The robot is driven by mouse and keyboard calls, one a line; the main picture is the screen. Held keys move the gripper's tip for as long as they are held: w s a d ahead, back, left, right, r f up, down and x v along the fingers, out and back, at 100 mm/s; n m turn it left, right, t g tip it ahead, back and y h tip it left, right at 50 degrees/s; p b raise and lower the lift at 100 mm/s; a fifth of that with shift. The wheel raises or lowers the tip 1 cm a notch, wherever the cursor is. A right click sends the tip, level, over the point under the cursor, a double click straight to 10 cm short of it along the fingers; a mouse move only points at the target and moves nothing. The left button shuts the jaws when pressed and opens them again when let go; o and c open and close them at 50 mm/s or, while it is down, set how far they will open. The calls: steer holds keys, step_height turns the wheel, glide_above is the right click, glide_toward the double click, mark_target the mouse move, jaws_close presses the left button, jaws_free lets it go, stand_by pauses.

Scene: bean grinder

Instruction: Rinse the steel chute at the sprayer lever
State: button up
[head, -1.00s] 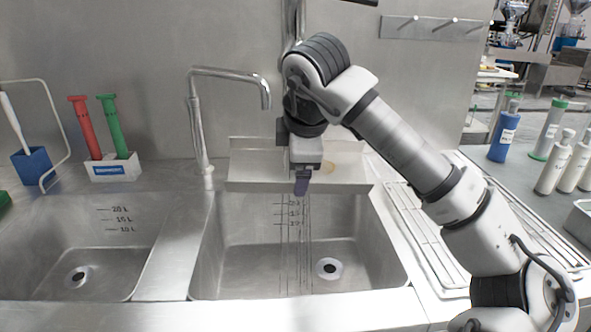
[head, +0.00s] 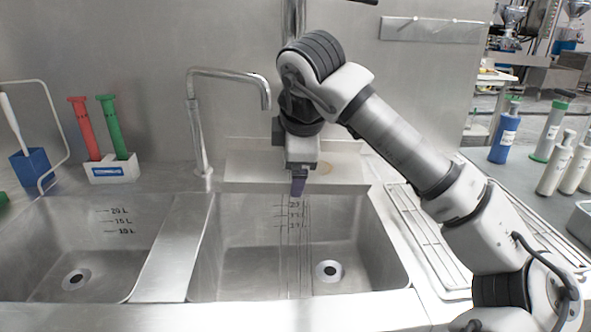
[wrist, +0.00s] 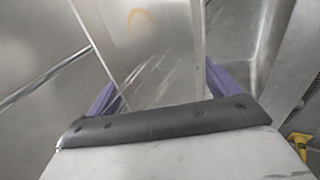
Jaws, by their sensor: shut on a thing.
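My gripper (head: 298,184) is shut on the steel chute (head: 345,170), a long flat steel piece lying crosswise above the back of the right sink basin. One purple finger shows in front of its near edge; in the wrist view both fingers flank the chute (wrist: 160,40). A tan ring-shaped stain (wrist: 140,18) marks its surface, right of my gripper in the head view. Pale streaks like water cross the chute, and thin vertical lines fall into the basin. A steel pipe (head: 293,15) rises behind my arm. A dark-tipped lever (head: 362,2) is cut off at the top; the sprayer head is hidden.
A curved faucet (head: 230,73) stands left of the chute. The left basin (head: 90,235) and right basin (head: 250,255) look empty. A wire rack (head: 430,240) lies right. Red and green tools in a holder (head: 110,171) stand back left; bottles (head: 555,165) stand far right.

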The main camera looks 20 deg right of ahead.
steer(key=s+a+b, duration=0.1)
steer(key=s+b, duration=0.2)
steer(key=s, duration=0.5)
steer(key=shift+a, duration=0.2)
steer(key=shift+r, duration=0.1)
stand_by(1.3)
steer(key=s+a+r, duration=0.1)
steer(key=s+r, duration=0.3)
steer(key=shift+s, duration=0.4)
steer(key=shift+s+d+p, duration=0.1)
steer(key=shift+p, duration=0.35)
